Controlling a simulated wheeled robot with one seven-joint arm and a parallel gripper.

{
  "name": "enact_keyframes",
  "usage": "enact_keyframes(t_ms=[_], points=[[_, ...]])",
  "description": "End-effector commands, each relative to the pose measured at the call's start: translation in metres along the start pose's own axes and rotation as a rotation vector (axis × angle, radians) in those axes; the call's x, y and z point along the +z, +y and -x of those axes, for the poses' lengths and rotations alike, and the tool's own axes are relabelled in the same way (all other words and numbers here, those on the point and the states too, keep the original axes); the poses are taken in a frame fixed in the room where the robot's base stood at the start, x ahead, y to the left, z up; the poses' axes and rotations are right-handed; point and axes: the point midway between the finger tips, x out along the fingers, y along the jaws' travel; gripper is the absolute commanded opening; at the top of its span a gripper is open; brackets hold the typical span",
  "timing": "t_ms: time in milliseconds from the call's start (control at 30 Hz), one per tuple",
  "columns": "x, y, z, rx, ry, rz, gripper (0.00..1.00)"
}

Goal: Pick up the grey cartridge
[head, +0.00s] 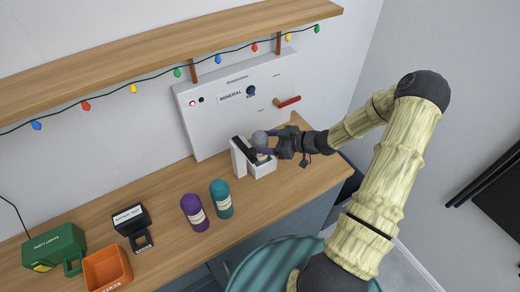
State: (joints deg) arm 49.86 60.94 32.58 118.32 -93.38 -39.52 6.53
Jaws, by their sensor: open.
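The grey cartridge (259,137) shows its rounded grey top above a small white open-topped holder (264,171) on the wooden counter, below the wall panel. A pale part shows under it, and its lower body is hidden by the holder and my fingers. My gripper (267,143) reaches in from the right with its dark fingers open at the cartridge's upper part. I cannot tell whether the fingers touch it.
The white panel (215,115) has a red-handled lever (289,101).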

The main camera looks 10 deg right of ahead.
Motion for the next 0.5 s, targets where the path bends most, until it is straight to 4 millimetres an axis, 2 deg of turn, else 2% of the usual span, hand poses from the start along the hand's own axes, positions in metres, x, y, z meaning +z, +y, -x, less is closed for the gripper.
enact_keyframes(t_ms=[233,500], points=[[-0.001,0.001,-0.027,-0.001,0.000,-0.001,0.63],[0.001,0.001,-0.031,0.000,-0.001,-0.001,0.63]])
